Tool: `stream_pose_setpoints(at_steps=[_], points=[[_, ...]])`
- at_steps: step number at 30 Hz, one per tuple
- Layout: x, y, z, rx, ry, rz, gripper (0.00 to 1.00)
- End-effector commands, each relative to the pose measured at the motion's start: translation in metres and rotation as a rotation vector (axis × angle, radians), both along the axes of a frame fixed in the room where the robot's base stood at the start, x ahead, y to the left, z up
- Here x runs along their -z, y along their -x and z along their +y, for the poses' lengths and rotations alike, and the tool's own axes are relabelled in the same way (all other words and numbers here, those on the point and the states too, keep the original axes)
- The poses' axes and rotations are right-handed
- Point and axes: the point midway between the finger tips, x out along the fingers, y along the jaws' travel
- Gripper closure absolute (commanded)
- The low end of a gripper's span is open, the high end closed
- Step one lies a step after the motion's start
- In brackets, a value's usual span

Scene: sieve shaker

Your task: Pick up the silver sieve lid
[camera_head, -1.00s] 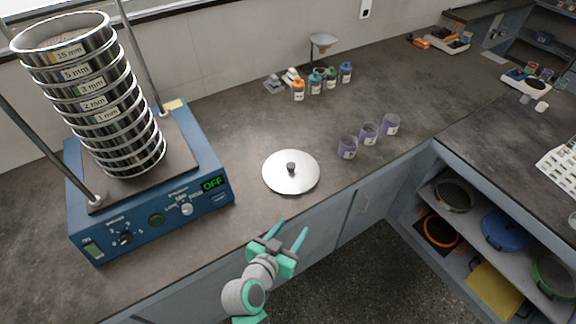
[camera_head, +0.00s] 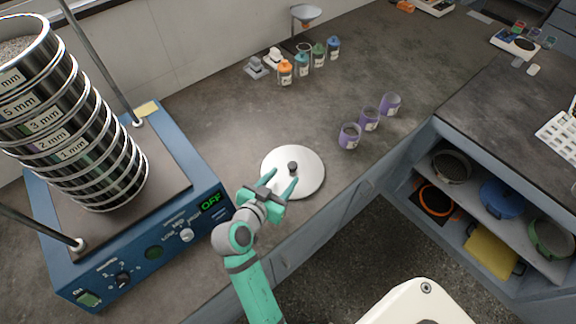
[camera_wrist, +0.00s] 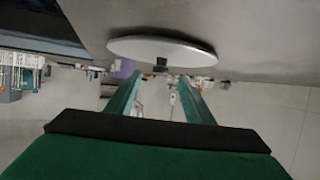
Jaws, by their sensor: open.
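The silver sieve lid (camera_head: 309,176) is a flat round disc with a small black knob (camera_head: 292,167) at its middle. It lies on the dark counter to the right of the blue shaker. In the wrist view the lid (camera_wrist: 160,50) is at the top, with its knob (camera_wrist: 160,66) between and beyond the fingers. My gripper (camera_head: 282,182) is open and empty, and its green fingers overlap the lid's near-left part in the head view. The fingers point toward the knob; contact cannot be made out.
The blue sieve shaker (camera_head: 185,221) with a tall sieve stack (camera_head: 85,150) and metal rods stands at left. Several small bottles (camera_head: 302,66) stand behind the lid. Purple cups (camera_head: 369,119) stand to its right. A shelf with pans (camera_head: 500,196) is at lower right.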

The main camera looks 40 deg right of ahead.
Motion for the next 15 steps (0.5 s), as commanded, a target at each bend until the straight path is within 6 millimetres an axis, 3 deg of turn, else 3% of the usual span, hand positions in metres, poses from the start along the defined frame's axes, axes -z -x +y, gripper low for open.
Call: stream_pose_setpoints(at_steps=[3, 15], points=[[0.007, -0.006, -0.015, 0.004, 0.0, 0.002, 0.53], [0.016, -0.028, -0.042, 0.0, 0.0, 0.001, 0.53]])
